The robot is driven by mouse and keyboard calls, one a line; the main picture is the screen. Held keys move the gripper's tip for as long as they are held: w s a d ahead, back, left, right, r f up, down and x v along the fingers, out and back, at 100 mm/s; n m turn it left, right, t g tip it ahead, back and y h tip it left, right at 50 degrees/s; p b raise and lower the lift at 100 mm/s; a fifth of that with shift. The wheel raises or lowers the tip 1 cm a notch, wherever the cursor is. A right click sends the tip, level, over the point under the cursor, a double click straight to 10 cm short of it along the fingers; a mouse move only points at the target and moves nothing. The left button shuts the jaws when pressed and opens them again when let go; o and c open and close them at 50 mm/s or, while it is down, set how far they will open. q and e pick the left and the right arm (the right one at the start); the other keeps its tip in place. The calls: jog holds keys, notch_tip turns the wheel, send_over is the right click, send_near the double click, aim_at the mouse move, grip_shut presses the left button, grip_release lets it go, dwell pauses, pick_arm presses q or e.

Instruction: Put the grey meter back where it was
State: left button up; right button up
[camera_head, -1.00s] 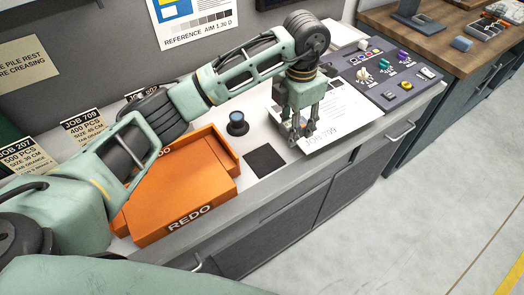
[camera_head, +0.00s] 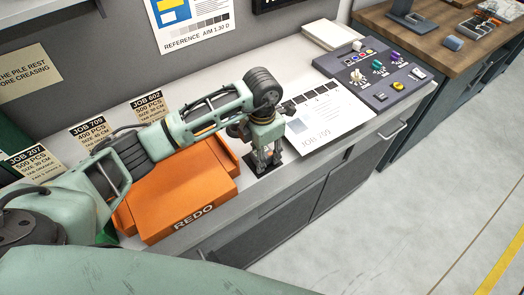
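My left gripper (camera_head: 266,165) points down at the dark square pad (camera_head: 254,168) on the white counter, just right of the orange REDO tray (camera_head: 190,217). Its fingers cover part of the pad. I cannot make out a grey meter as a separate thing; anything between the fingers is too small and dark to tell. A printed sheet marked JOB 709 (camera_head: 330,118) with dark patches along its top lies right of the gripper. The dark round knob-like object behind the gripper is mostly hidden by it. My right gripper is out of view.
A control panel (camera_head: 376,80) with coloured knobs stands right of the sheet, and a white paper stack (camera_head: 332,34) behind it. Job cards (camera_head: 93,132) stand along the wall behind the tray. The counter's front edge runs close by the pad.

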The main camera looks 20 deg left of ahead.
pick_arm(q)
jog(key=shift+f, duration=0.1)
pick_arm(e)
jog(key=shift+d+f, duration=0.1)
pick_arm(q)
jog(key=shift+f, duration=0.15)
jog(key=o, duration=1.2)
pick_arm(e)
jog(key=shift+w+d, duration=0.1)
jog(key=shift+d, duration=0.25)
